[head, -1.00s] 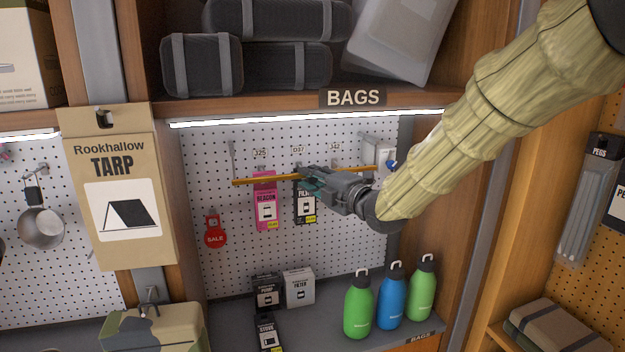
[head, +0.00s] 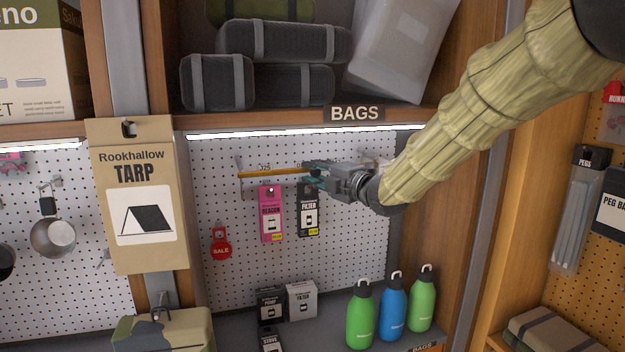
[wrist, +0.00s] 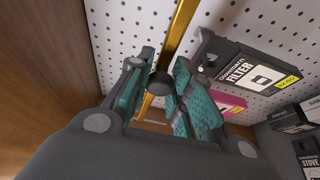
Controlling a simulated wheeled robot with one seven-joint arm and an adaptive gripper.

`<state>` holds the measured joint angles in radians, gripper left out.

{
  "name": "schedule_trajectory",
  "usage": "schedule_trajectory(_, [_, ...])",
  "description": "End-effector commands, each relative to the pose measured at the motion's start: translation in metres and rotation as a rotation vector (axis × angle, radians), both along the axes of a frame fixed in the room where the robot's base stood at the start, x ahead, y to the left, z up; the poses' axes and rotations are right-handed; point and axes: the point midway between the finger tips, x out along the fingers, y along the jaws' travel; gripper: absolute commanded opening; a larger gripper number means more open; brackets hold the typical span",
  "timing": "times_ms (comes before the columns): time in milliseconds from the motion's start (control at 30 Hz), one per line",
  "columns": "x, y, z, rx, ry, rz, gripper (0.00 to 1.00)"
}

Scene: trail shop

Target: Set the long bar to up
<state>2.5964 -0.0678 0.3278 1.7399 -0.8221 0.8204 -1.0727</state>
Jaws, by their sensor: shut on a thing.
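The long bar (head: 270,174) is a thin yellow-orange rod, lying nearly level in front of the pegboard, just under a row of small tags. My gripper (head: 318,174) is shut on it toward its right part in the head view. In the wrist view the bar (wrist: 180,30) passes between the teal pads of my gripper (wrist: 165,90), with a dark round collar on it between the pads. My gripper and arm hide the bar's right end in the head view.
A pink packet (head: 271,215) and a black filter packet (head: 308,212) hang just below the bar. The BAGS shelf edge (head: 230,129) runs above. Green and blue bottles (head: 392,310) and small boxes (head: 301,300) stand below. A tarp packet (head: 135,255) hangs at left.

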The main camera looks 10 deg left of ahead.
Motion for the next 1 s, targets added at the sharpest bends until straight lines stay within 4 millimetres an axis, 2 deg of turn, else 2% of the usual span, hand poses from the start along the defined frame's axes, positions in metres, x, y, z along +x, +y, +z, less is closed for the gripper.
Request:
schedule_trajectory(167, [0.0, 0.001, 0.006, 0.006, -0.007, 0.002, 0.0])
schedule_trajectory(200, [0.0, 0.001, 0.006, 0.005, -0.008, 0.002, 0.29])
schedule_trajectory(300, [0.0, 0.001, 0.006, 0.005, -0.008, 0.002, 0.45])
schedule_trajectory(733, [-0.004, -0.004, 0.004, 0.003, -0.004, 0.001, 0.45])
schedule_trajectory(1000, [-0.03, -0.037, 0.005, 0.003, -0.004, 0.0, 0.45])
